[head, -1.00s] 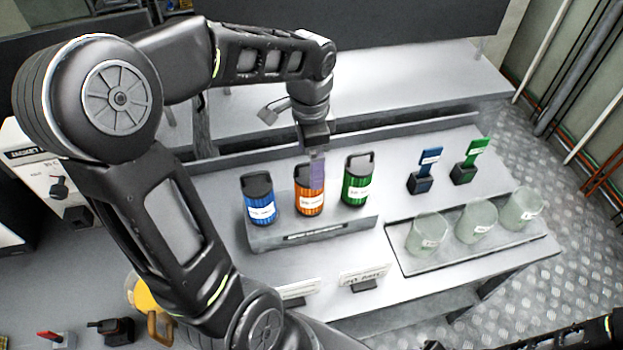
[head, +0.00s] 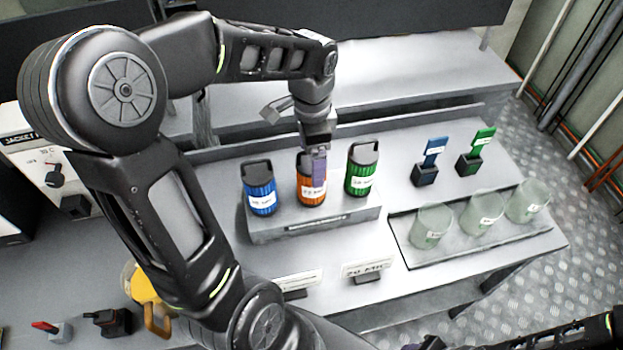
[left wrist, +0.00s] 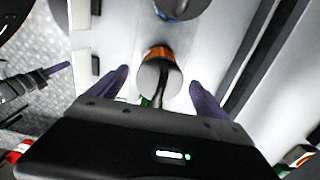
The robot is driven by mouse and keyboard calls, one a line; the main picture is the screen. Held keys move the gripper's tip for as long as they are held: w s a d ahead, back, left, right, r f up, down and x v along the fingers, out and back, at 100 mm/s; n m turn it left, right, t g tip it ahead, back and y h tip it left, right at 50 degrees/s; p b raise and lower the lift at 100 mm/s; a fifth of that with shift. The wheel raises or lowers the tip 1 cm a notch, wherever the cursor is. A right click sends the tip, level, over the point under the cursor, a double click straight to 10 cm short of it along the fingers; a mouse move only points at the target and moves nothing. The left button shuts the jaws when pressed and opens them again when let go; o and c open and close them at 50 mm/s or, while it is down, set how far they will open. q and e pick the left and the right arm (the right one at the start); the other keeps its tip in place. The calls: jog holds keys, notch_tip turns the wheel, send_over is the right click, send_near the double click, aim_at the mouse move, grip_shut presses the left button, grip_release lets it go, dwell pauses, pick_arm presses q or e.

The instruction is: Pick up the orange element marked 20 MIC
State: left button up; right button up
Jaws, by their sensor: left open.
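The orange element (head: 307,193) has a dark cap with a handle and a white label too small to read. It stands upright on a grey stand, between a blue and a green element. My left gripper (head: 319,178) points down at it, one purple finger in front of its right side. In the left wrist view, the open left gripper (left wrist: 160,80) has a finger either side of the element's grey cap and handle; its orange body (left wrist: 157,51) shows behind. I see no finger contact. My right gripper (head: 430,343) is partly cut off at the bottom edge.
The blue element (head: 261,199) and the green element (head: 359,180) stand close on either side. The stand (head: 318,226) sits on a grey bench.

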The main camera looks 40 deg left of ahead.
pick_arm(q)
notch_tip(320, 180, down, 5)
jog(key=b, duration=0.3)
jog(key=shift+r, duration=0.1)
jog(key=shift+c, duration=0.2)
jog(key=c, duration=1.6)
jog(key=shift+o, duration=0.2)
jog(key=shift+r, duration=0.1)
notch_tip(320, 180, up, 9)
jog(key=p, duration=0.7)
jog(key=shift+r, duration=0.45)
